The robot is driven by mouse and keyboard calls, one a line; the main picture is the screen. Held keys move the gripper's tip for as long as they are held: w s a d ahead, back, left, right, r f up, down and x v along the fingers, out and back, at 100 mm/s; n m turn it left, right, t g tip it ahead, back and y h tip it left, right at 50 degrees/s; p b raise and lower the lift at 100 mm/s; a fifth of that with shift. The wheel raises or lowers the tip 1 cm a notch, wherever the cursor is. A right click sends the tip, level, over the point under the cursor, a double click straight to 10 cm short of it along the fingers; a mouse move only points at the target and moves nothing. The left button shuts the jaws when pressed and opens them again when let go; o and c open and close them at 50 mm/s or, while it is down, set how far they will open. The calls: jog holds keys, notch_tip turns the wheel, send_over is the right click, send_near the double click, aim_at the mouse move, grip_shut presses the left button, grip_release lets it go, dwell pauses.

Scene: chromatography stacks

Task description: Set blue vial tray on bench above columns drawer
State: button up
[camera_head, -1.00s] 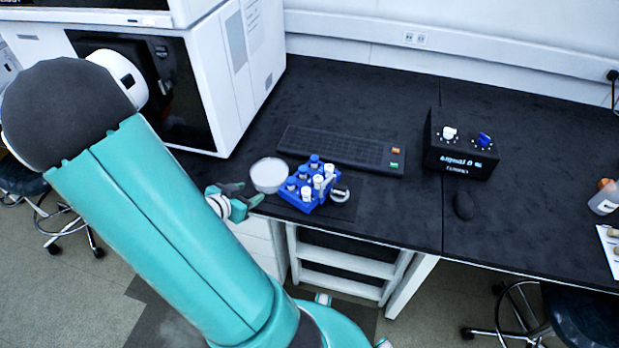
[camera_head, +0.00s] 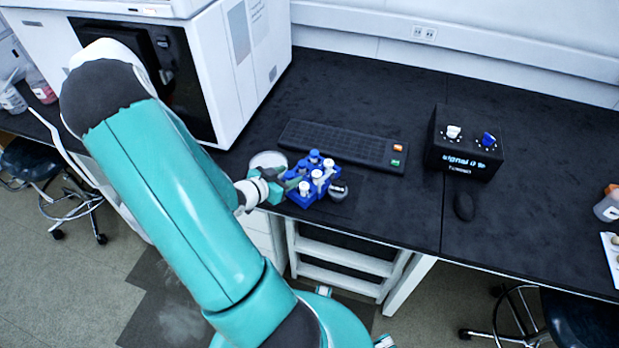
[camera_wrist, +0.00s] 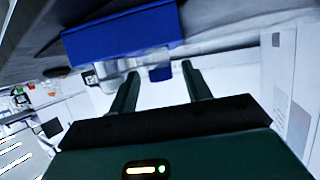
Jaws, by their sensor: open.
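The blue vial tray (camera_head: 322,194) sits on the black bench near its front edge and holds several vials with white and blue caps. In the wrist view the blue tray (camera_wrist: 125,35) shows as a flat blue face just beyond the fingers. My gripper (camera_head: 285,188) is at the tray's left side, its fingers open and pointing toward it. In the wrist view my gripper (camera_wrist: 158,72) has its two fingers wide apart with nothing clearly held between them. Whether a finger touches the tray cannot be told. A white drawer unit (camera_head: 262,236) stands under the bench below my gripper.
A round white dish (camera_head: 268,159) is behind my gripper. A control box (camera_head: 464,140) and mouse (camera_head: 464,206) are further right. Bench space between keyboard and box is clear.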

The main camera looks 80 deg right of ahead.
aim_at(299, 168)
jog(key=x, duration=0.4)
jog(key=shift+s+d+r, duration=0.15)
jog(key=shift+s+d, duration=0.05)
jog(key=shift+d, duration=0.25)
jog(key=shift+c, duration=0.4)
grip_shut()
jog(key=shift+r, duration=0.1)
notch_tip(299, 168, up, 10)
